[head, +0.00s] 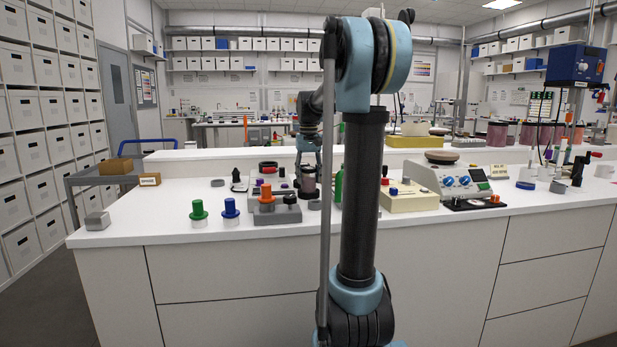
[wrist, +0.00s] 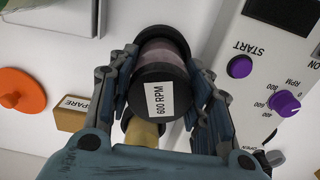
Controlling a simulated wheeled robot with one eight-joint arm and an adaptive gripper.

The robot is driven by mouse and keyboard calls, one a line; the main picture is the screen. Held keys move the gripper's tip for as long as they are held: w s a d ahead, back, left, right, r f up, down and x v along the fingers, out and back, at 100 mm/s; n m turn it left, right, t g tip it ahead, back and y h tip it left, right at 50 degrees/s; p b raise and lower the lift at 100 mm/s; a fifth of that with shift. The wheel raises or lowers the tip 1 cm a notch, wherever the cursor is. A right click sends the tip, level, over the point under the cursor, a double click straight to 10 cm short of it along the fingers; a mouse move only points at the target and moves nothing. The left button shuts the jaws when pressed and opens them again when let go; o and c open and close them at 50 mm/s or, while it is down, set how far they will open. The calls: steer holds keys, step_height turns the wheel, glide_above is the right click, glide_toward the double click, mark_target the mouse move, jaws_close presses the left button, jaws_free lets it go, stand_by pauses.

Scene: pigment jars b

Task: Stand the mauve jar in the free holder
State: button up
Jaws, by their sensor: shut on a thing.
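The mauve jar (wrist: 165,60) is between the fingers of my gripper (wrist: 168,95) in the wrist view. It has a black lid with a white "600 RPM" label and a mauve band below it. The fingers are shut around its sides. In the head view the jar (head: 308,180) shows small, behind and left of my arm, above the back of the bench; the gripper there is small and partly unclear. A tan piece (wrist: 143,131) shows just below the lid in the wrist view. I cannot tell which object is the free holder, nor whether the jar touches anything beneath.
A white device with purple knobs (wrist: 285,104) lies right of the jar. A tan "SPARE" block (wrist: 73,115) and an orange disc (wrist: 20,92) are left. Green (head: 198,209) and blue (head: 230,208) knobbed pieces stand on the bench (head: 160,222).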

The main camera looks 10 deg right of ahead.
steer(key=shift+f, duration=0.55)
steer(key=o, duration=1.5)
steer(key=shift+r, duration=0.1)
step_height(320, 180, up, 12)
steer(key=shift+f, duration=0.2)
